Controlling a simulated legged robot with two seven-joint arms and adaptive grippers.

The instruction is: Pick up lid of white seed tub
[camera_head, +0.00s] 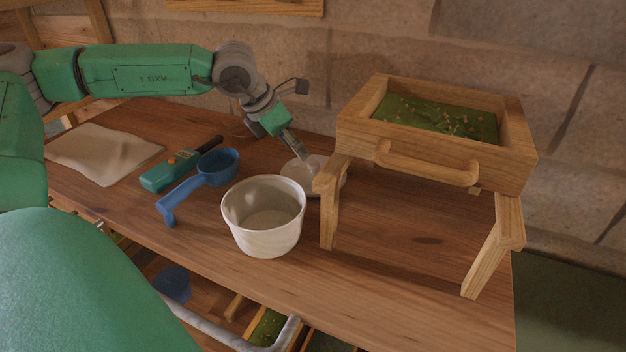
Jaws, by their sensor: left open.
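The white seed tub (264,238) stands upright and uncovered on the wooden table, left of the wooden stand. Its pale round lid (296,177) lies behind the tub, close to the stand's front left leg, which hides part of it. My left gripper (297,150) reaches in from the left and points down at the lid. Its fingertips are over the lid's upper part and look close to it; I cannot tell whether they touch. The gripper is open, with nothing seen between its fingers. My right gripper is not in view.
A wooden box on legs (430,165) holds green material at the right. A blue scoop (205,179), a green handheld tool (172,170) and a beige cloth (100,152) lie to the left. A stone wall (400,45) stands behind. The table's front right is clear.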

